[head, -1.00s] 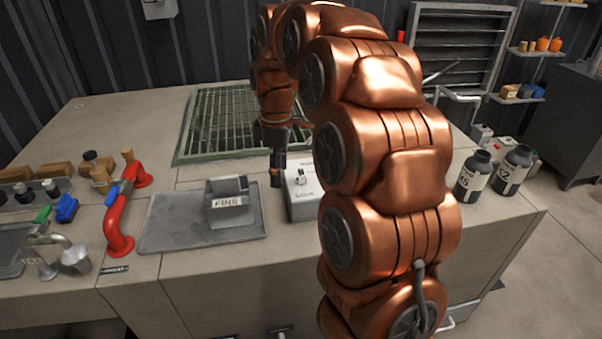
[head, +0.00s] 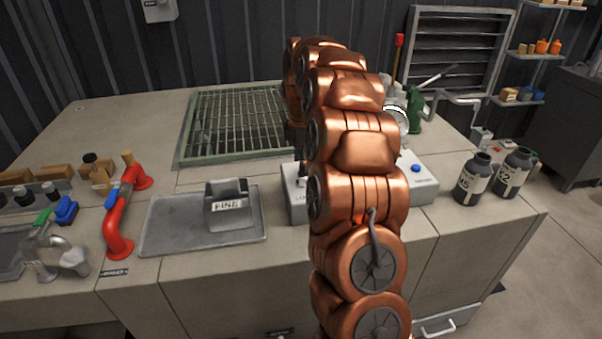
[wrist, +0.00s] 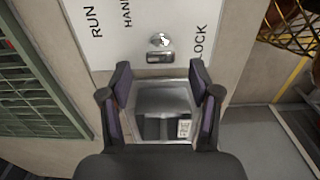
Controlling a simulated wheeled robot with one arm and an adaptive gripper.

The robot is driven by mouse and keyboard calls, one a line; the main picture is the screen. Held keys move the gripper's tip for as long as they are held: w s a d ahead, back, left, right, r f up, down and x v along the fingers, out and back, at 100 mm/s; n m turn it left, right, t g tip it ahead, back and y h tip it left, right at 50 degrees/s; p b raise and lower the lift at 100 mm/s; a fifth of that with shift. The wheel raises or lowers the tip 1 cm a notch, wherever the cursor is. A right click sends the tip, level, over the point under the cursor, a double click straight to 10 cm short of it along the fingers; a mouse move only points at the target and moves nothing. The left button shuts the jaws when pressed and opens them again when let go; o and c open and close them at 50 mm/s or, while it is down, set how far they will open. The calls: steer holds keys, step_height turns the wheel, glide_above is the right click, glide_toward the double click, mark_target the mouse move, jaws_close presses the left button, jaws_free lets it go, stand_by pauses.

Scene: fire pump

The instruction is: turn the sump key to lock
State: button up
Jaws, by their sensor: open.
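The sump key (wrist: 160,42) is a small silver piece on a white panel (wrist: 135,60) in the wrist view. The panel reads RUN on the left, HAND beside it and LOCK on the right. My gripper (wrist: 160,75) is open, its two dark fingers apart and empty, with the key just beyond the fingertips and roughly centred between them. In the head view the white box (head: 296,212) is mostly hidden behind my copper arm, and so are the key and fingertips.
Left of the box is a grey tray (head: 165,225) with a metal bin labelled FINE (head: 228,205). A gauge (head: 397,120) and dark bottles (head: 473,180) are on the right.

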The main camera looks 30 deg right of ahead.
mark_target(301, 178)
steer(key=shift+f+p, duration=0.35)
steer(key=shift+f, duration=1.85)
steer(key=shift+c, duration=0.3)
steer(key=c, duration=1.1)
